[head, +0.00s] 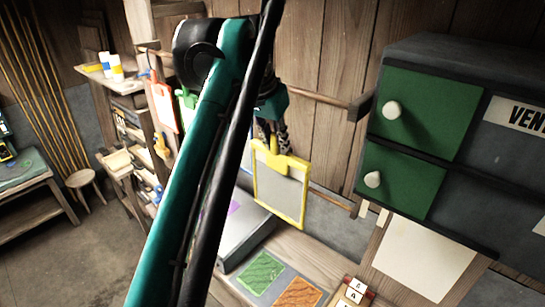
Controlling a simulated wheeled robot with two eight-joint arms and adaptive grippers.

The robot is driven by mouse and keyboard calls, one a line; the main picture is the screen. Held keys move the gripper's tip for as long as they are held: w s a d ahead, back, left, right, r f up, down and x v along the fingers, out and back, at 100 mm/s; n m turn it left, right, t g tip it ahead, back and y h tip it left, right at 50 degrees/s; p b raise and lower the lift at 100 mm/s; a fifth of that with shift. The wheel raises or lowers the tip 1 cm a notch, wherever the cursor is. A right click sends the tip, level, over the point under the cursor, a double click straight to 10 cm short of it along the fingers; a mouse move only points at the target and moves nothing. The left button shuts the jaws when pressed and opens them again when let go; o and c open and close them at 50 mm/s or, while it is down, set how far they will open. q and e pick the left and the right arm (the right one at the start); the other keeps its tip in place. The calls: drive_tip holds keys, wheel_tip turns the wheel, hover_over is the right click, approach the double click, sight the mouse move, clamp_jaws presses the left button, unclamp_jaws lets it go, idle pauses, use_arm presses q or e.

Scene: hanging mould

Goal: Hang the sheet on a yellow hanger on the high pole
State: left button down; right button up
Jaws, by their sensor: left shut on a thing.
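The yellow hanger (258,150) with a grey sheet (280,188) in a yellow frame hangs upright below my left gripper (271,137). The gripper is shut on the top of the hanger; its fingers are partly hidden by my arm. The high pole (322,97) is a brown wooden rail along the plank wall, ending at the right by the dark cabinet. The hanger's top shows lower than the pole in the picture. My arm hides the pole's middle. My right gripper is not in view.
A dark cabinet with green drawers (418,112) juts out at the right. A lower rail (333,197) runs behind the frame. Red (163,108) and green (187,99) items are at the left. The bench below holds a green tile (259,272) and an orange tile (299,292).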

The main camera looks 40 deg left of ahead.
use_arm(q)
drive_tip(key=shift+s+d+r, duration=0.1)
drive_tip(key=shift+s+r, duration=0.15)
drive_tip(key=shift+r, duration=0.35)
drive_tip(key=shift+d+r, duration=0.1)
drive_tip(key=shift+w+d, duration=0.15)
drive_tip(key=shift+w, duration=0.45)
drive_tip(key=w+f, duration=0.1)
drive_tip(key=w, duration=0.7)
drive_tip(key=shift+d+f, duration=0.25)
drive_tip(key=shift+f, duration=0.1)
drive_tip(key=c, duration=1.3)
unclamp_jaws()
